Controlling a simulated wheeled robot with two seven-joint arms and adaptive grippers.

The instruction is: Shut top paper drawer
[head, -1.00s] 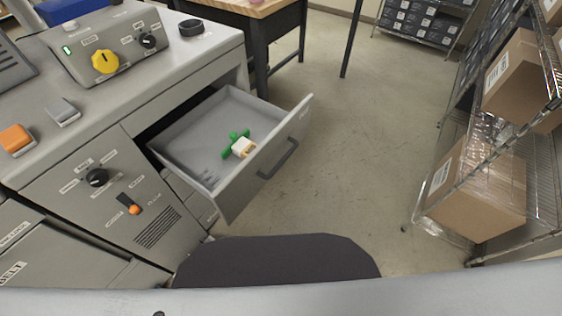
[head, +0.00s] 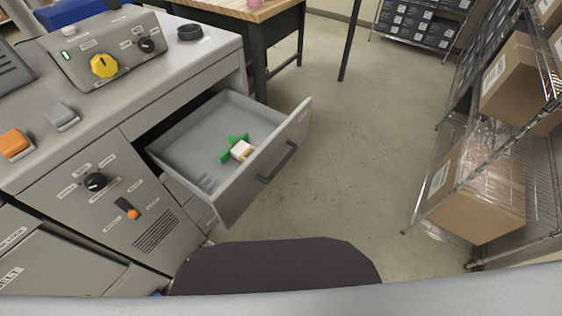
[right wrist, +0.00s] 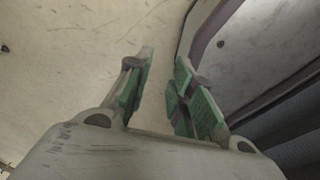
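The top paper drawer (head: 205,140) is pulled well out of the grey machine cabinet, in the middle left of the head view. Its front panel carries a dark bar handle (head: 276,162). A small green and white item (head: 238,149) lies inside, near the front panel. In the right wrist view my right gripper (right wrist: 160,90) has its two green-padded fingers apart, with nothing between them. Neither gripper shows in the head view, so I cannot place the right one relative to the drawer.
The machine top holds a yellow knob (head: 104,66) and an orange button (head: 14,144). A wooden-topped table (head: 262,10) stands behind the cabinet. A wire shelf with cardboard boxes (head: 475,185) stands at the right. The floor (head: 350,150) between drawer and shelf is clear.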

